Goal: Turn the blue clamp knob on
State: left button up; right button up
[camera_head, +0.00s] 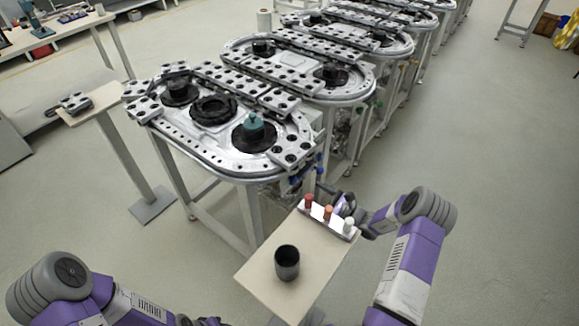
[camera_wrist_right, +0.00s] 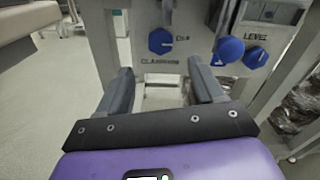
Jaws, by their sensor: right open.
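The blue clamp knob (camera_wrist_right: 160,41) is a hexagonal knob on a pale panel in the right wrist view, above a partly readable label that starts with "CLAMP". My right gripper (camera_wrist_right: 160,74) is open and empty. Its two fingers point toward the panel, with the knob ahead between their lines and apart from them. In the head view my right gripper (camera_head: 345,205) is beside the small table, partly hidden by the rack of vials. My left arm (camera_head: 125,305) enters at the lower left, and its gripper is not clearly visible.
Blue level knobs (camera_wrist_right: 228,50) sit right of the clamp knob. The ring track (camera_head: 225,165) stands ahead. A small table (camera_head: 255,275) carries a dark cup (camera_head: 287,263) and a white rack (camera_head: 325,221) with vials.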

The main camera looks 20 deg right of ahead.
aim_at(296, 181)
jog(key=b+x, duration=0.1)
jog(key=x, duration=0.6)
jog(key=shift+w+a+r, duration=0.1)
jog(key=shift+w+r, duration=0.05)
jog(key=shift+w, duration=0.2)
jog(key=c, duration=1.1)
